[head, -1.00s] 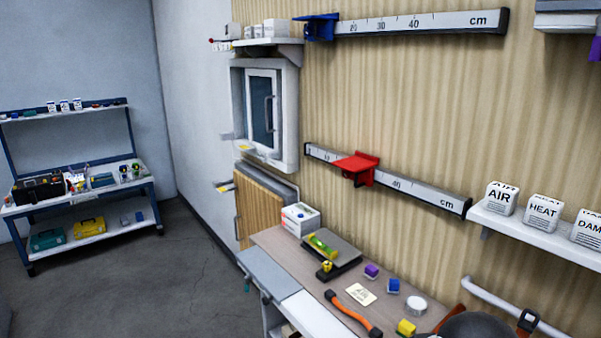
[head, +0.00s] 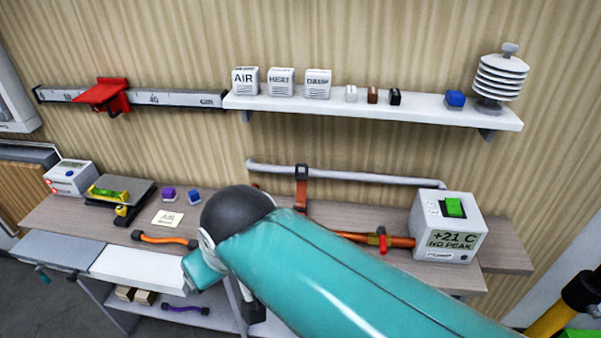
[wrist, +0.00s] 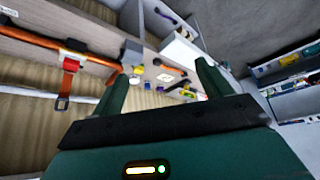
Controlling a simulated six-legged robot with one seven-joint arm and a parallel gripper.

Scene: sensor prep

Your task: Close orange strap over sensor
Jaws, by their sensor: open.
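The orange strap (head: 301,196) stands up from the bench behind my arm in the head view, its dark buckle end in front of the grey wall pipe. In the wrist view the strap (wrist: 70,80) hangs loose from a copper pipe (wrist: 25,42), its buckle end free. A small pale piece (wrist: 73,57) lies at the strap's base; I cannot tell if it is the sensor. My gripper (wrist: 163,84) is open and empty, apart from the strap, which is to its left. In the head view my arm hides the strap's base, and I cannot make out the gripper.
The copper pipe (head: 395,241) carries a red handle (head: 383,242) and runs to a white meter box (head: 450,228). The grey wall pipe (head: 350,176) runs behind. A shelf (head: 420,112) hangs above.

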